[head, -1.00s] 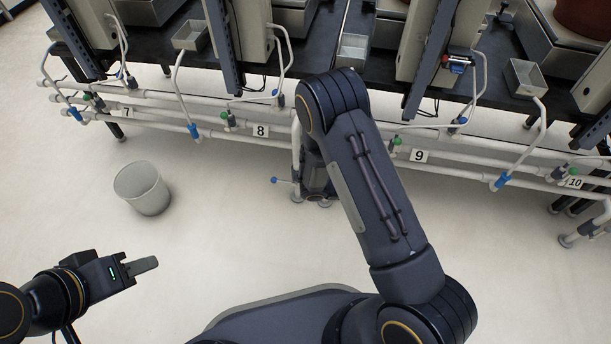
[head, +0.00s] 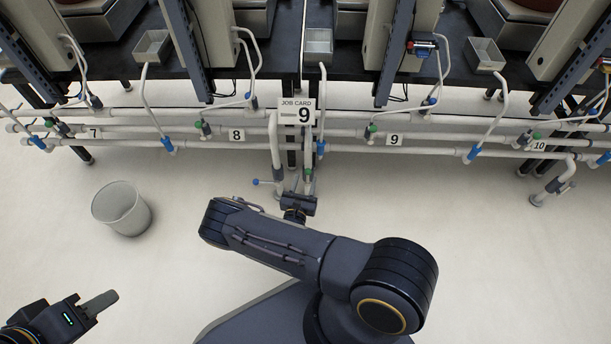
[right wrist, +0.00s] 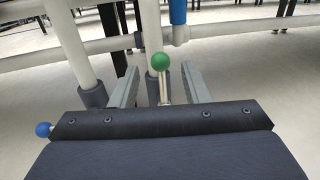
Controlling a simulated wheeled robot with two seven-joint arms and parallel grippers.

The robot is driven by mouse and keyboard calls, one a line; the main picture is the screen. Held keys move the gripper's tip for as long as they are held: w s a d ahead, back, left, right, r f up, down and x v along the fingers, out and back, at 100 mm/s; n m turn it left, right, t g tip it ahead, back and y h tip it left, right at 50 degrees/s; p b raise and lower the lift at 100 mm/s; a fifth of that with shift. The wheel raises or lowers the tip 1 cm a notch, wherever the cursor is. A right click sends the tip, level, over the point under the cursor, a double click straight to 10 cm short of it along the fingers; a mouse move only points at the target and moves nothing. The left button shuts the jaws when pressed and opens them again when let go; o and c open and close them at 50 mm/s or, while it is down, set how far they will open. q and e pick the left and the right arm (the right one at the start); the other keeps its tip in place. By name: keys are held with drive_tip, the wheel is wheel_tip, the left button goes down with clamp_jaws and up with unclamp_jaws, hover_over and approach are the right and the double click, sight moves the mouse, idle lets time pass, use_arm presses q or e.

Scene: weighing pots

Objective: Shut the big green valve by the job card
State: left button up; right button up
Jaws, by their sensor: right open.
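The job card (head: 297,111), reading 9, hangs on the pipe rack at centre in the head view. Below it, a lever with a green ball (head: 308,172) stands by the vertical pipes. In the right wrist view the green ball (right wrist: 160,62) tops a metal rod. My right gripper (head: 304,190) is open; its fingers (right wrist: 160,88) lie on either side of the rod in that view, with no visible grip. Whether they touch the rod I cannot tell. My left gripper (head: 100,303) is at lower left, far from the valve; its jaw gap is not clear.
A blue-ball lever (head: 256,182) sticks out left of the green one, and shows in the wrist view (right wrist: 43,129). Smaller green and blue valves line the pipes near number plates 7 to 10. A grey bin (head: 121,208) stands on the open floor at left.

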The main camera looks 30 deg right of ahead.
sight(307, 174)
drive_tip(key=shift+b+x, duration=0.35)
drive_tip(key=shift+x, duration=1.3)
drive_tip(key=shift+c, duration=0.4)
clamp_jaws()
